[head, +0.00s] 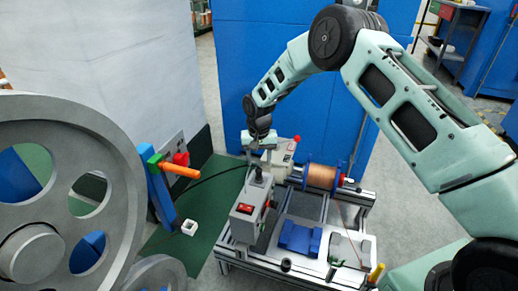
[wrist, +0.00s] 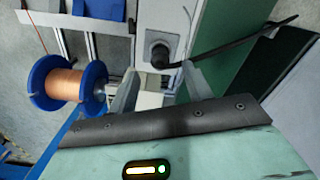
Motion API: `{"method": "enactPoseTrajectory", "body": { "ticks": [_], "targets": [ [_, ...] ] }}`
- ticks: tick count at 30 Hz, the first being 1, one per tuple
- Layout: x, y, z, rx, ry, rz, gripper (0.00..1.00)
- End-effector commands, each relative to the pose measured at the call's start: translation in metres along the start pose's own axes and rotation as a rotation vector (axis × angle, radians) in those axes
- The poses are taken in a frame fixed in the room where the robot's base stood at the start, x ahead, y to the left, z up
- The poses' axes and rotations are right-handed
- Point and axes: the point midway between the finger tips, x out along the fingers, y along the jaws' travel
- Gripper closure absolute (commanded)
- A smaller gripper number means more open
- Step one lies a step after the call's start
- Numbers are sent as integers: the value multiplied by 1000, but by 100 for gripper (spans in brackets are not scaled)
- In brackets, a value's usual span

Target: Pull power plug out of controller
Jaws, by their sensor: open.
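The controller is a grey box (head: 243,219) with a red switch, standing at the left end of the aluminium frame in the head view. A black power plug (wrist: 160,54) sits in its grey face (wrist: 165,18) in the wrist view, and a black cable (wrist: 245,43) runs from it to the right. My gripper (head: 257,152) is above and behind the controller in the head view. In the wrist view my gripper (wrist: 160,77) is open, with a finger on either side below the plug. Nothing shows between the fingers in their grip; contact with the plug cannot be told.
A copper wire spool (head: 321,176) with blue flanges is mounted right of the controller; it also shows in the wrist view (wrist: 65,83). A blue block (head: 300,238) lies on the frame. Large grey pulleys (head: 120,170) and an orange handle (head: 182,171) stand at left.

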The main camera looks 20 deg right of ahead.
Motion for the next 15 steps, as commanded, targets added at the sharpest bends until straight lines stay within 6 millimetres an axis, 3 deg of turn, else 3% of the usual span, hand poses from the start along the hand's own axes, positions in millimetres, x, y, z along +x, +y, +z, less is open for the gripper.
{"method": "enactPoseTrajectory", "body": {
  "ticks": [1, 6, 15],
  "targets": [
    [13, 0, 0, 0, -2, 0, 50],
    [37, 0, 0, 1, 0, 0, 50],
    [54, 0, -1, 0, 2, -1, 50]
  ]
}}
